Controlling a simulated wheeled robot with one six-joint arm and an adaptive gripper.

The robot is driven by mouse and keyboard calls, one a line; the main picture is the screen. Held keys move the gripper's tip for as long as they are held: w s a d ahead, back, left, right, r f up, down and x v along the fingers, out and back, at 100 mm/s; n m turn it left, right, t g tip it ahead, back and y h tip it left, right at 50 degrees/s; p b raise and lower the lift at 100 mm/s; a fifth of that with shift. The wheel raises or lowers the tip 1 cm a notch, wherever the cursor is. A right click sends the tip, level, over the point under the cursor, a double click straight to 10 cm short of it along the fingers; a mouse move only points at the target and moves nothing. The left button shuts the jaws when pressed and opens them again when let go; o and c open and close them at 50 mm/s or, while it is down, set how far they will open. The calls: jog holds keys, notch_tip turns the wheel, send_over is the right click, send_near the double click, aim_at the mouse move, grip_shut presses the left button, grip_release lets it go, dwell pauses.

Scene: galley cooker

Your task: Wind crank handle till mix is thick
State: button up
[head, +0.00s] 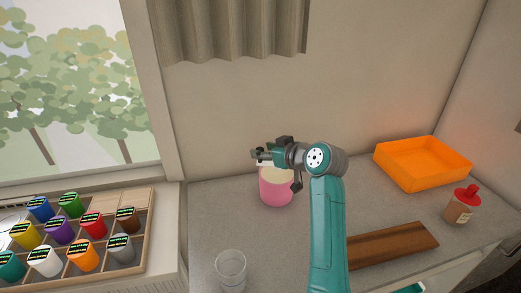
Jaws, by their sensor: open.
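A pink pot (276,190) stands on the grey counter, left of my raised arm in the head view. Pale, cream-coloured stuff shows at its top, partly covered by my gripper; its thickness cannot be judged. My gripper (262,156) is over the pot, pointing left, and looks open, with nothing seen held in it. I cannot make out a crank handle; dark parts around my wrist and gripper hide some of the pot's top and right side. I cannot tell whether my gripper touches anything there.
An orange tray (425,180) sits at the back right, with a red-capped bottle (461,205) before it. A wooden board (395,246) lies right of my arm. A clear glass (231,271) stands at the front. A divided rack (140,258) holds several coloured jars at left.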

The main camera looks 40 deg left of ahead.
jog(key=shift+x, duration=1.25)
grip_shut()
jog(key=shift+w+a+r+t, duration=0.1)
jog(key=shift+t, duration=0.2)
